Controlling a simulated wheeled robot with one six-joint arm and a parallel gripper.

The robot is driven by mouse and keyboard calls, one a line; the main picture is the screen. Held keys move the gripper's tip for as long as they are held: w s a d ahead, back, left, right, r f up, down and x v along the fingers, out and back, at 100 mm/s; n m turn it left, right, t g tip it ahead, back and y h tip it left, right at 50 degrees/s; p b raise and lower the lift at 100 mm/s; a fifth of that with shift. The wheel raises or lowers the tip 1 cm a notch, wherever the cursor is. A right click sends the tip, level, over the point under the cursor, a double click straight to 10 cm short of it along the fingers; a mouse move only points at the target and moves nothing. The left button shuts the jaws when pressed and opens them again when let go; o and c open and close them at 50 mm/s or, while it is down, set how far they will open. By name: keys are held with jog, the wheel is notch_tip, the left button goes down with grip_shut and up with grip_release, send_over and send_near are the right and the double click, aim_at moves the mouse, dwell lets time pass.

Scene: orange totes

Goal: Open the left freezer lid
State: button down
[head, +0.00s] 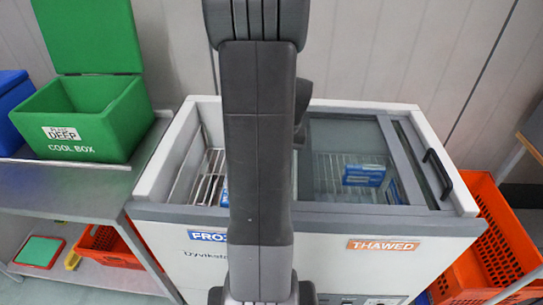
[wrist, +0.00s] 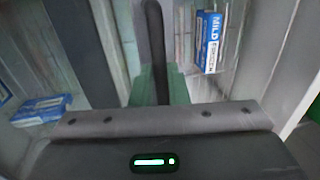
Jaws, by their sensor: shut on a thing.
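The chest freezer (head: 330,245) stands ahead, its left half labelled FROZEN and its right half THAWED. In the head view the left end is uncovered, with a wire rack (head: 208,170) showing inside. Framed sliding glass (head: 345,135) lies over the right half; my arm hides the middle, so I cannot tell the left lid's exact edge. In the wrist view my gripper (wrist: 158,88), with green fingers, is shut on a dark upright-looking handle bar (wrist: 154,40). The head view hides my gripper behind my arm.
A black handle (head: 437,174) sits on the right lid. Blue boxes (head: 363,175) lie inside the freezer; one shows in the wrist view (wrist: 209,42). A green cool box (head: 95,125) stands on the left table. Orange totes (head: 490,235) stand close at right.

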jog(key=c, duration=1.4)
grip_release()
jog(key=shift+r, duration=0.1)
notch_tip(320, 180, up, 13)
jog(key=d, duration=0.2)
jog(key=shift+s+d+r+p, duration=0.15)
jog(key=shift+d+r+p, duration=0.05)
jog(key=shift+d+p, duration=0.15)
jog(key=shift+f, duration=0.1)
jog(key=a+f, duration=0.1)
jog(key=f, duration=0.8)
jog(key=a+f, duration=0.1)
jog(key=f, duration=0.3)
jog(key=shift+a+f+b, duration=0.3)
jog(key=shift+a+b, duration=0.05)
jog(key=shift+w+a+r, duration=0.1)
jog(key=shift+w+a, duration=0.1)
jog(key=shift+a, duration=0.1)
